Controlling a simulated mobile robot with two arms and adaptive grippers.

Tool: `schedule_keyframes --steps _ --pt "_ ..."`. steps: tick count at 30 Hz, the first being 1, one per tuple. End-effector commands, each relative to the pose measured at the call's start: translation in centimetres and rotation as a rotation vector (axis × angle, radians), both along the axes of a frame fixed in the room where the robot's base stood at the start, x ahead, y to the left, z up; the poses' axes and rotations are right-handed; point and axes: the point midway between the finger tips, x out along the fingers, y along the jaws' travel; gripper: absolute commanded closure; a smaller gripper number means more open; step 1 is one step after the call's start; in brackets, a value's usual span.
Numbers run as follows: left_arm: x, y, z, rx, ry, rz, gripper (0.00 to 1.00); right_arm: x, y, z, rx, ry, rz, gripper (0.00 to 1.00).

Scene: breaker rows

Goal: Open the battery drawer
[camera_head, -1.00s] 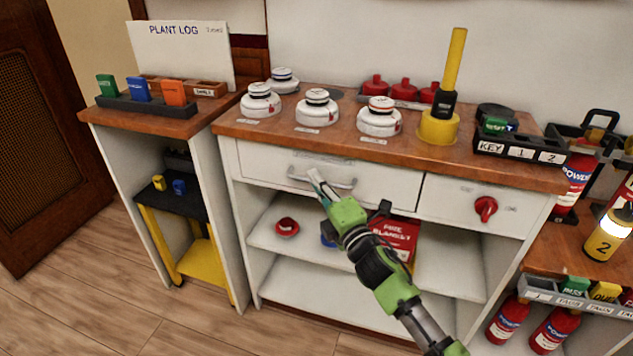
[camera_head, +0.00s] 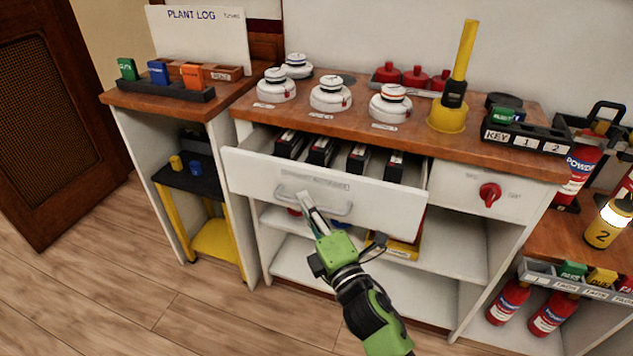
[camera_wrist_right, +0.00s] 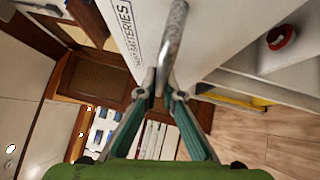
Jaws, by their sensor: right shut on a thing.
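The battery drawer (camera_head: 250,170) is white and stands pulled out from the cabinet below the wooden top. Several black batteries (camera_head: 321,151) show inside it in a row. Its curved metal handle (camera_head: 340,209) is on the front panel, and a label above it shows in the right wrist view. My right gripper (camera_head: 307,202) is shut on the handle; in the right wrist view its fingertips (camera_wrist_right: 162,85) close on the metal bar (camera_wrist_right: 174,40). My left gripper is not in view.
A second closed drawer front with a red knob (camera_head: 489,195) is to the right. White detectors (camera_head: 330,95) and a yellow pole tool (camera_head: 449,115) stand on the wooden top. Open shelves lie below the drawer. The floor (camera_head: 130,290) at the front left is clear.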

Motion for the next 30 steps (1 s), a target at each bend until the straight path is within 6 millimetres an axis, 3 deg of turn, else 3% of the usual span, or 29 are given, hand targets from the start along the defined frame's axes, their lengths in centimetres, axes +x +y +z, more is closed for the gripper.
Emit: schedule_keyframes --steps 6,12,19,30 --pt "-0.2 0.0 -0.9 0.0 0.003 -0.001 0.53 -4.8 1.5 -0.1 0.003 0.003 -0.002 1.0" --pt "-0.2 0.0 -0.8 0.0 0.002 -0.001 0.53 -7.7 2.5 -0.1 0.0 0.002 -0.002 1.0" --pt "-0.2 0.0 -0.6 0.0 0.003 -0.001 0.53 -9.2 2.9 0.0 -0.001 -0.001 -0.002 1.0" --pt "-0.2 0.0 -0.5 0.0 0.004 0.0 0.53 -9.5 3.0 0.0 -0.002 -0.001 -0.001 1.0"
